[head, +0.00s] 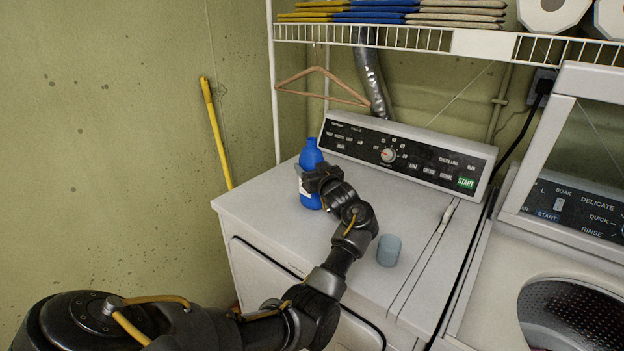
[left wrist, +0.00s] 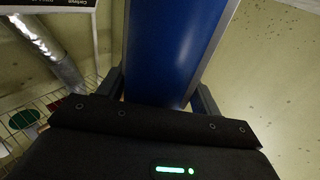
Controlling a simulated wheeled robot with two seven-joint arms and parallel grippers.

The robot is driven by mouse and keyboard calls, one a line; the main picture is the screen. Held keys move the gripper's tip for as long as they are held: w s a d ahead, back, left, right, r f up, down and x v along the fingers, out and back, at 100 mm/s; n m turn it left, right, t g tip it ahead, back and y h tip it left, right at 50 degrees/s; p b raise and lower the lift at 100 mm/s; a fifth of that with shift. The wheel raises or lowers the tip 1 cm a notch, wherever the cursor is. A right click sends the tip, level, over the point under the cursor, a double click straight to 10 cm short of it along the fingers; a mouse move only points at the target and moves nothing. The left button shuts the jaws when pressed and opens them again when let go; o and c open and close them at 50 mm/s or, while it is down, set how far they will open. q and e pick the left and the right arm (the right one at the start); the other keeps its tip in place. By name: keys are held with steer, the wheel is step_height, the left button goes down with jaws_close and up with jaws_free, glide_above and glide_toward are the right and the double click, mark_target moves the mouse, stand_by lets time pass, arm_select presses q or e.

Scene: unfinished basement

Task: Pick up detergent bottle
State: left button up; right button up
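The detergent bottle (head: 311,156) is blue with a white label and stands upright on the dryer top near its left edge. My left gripper (head: 314,181) is at the bottle's middle and hides part of its front. In the left wrist view the blue bottle (left wrist: 172,45) fills the space between the two fingers (left wrist: 160,92). A finger lies against each side with no clear gap, so the gripper looks shut on it. The bottle's base appears to rest on the dryer. My right gripper is not in view.
A small grey-blue cup-like object (head: 389,250) stands on the dryer (head: 270,205), right of my left forearm. The control panel (head: 405,155) rises behind the bottle. A wire shelf (head: 400,38) hangs above. An open washer (head: 500,290) is at the right.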

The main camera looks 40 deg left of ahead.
arm_select(q)
steer(key=c, duration=0.9)
steer(key=shift+c, duration=0.2)
steer(key=shift+r, duration=0.15)
